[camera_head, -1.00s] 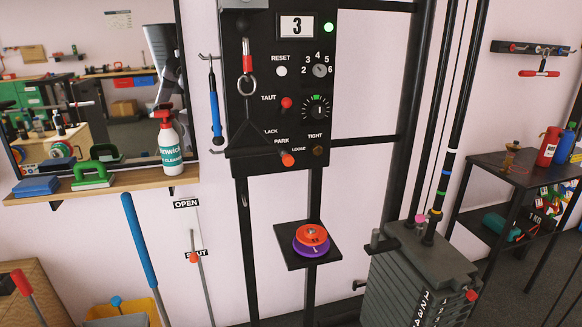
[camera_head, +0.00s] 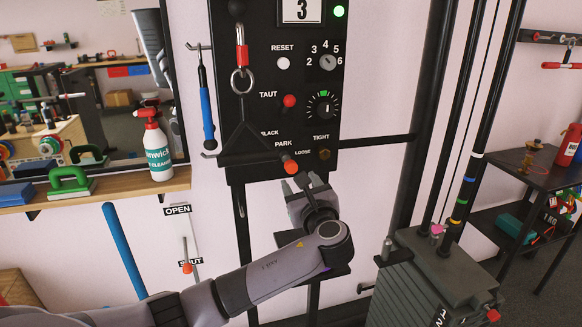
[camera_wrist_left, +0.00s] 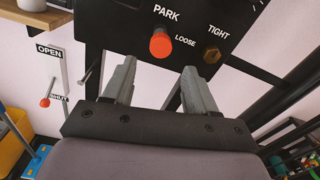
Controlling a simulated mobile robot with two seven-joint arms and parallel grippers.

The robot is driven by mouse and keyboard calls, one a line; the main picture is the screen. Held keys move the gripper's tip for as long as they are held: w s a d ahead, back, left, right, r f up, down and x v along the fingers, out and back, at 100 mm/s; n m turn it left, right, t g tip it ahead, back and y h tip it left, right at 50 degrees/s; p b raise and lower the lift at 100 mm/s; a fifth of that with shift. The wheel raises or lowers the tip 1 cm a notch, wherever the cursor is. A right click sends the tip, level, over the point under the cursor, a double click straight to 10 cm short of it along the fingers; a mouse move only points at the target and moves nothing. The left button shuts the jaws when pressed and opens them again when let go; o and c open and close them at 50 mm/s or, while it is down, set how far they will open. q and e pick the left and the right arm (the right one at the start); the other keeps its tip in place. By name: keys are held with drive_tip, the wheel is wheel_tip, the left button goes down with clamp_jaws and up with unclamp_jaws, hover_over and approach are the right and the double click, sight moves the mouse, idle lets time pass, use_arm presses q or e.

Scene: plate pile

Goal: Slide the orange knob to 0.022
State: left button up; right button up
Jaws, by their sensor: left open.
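The orange knob (camera_head: 290,167) sticks out at the lower edge of the black panel (camera_head: 255,110), below the word PARK. It also shows in the left wrist view (camera_wrist_left: 160,43), a little ahead of the fingertips and between their lines. My left gripper (camera_head: 298,184) is open and empty just below the knob, pointing up at the panel. Its two grey fingers (camera_wrist_left: 158,80) stand apart in the left wrist view. A gap seems to show between fingers and knob; its depth is hard to tell. My right gripper is in neither view.
Near the knob are a red TAUT knob (camera_head: 289,100), a dial (camera_head: 323,106) and a brass hex bolt (camera_head: 324,154). A metal ring (camera_head: 242,80) hangs on the panel. An OPEN/SHUT lever (camera_head: 187,268) is lower left. A weight stack (camera_head: 425,280) stands right. My arm mostly covers the small shelf.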

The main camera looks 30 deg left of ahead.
sight(292, 169)
use_arm(q)
drive_tip(key=shift+w+a+r+y, duration=0.15)
drive_tip(key=shift+a+r+y, duration=0.15)
drive_tip(key=shift+r, duration=0.2)
drive_tip(key=shift+x, duration=3.4)
drive_tip(key=shift+f, duration=0.15)
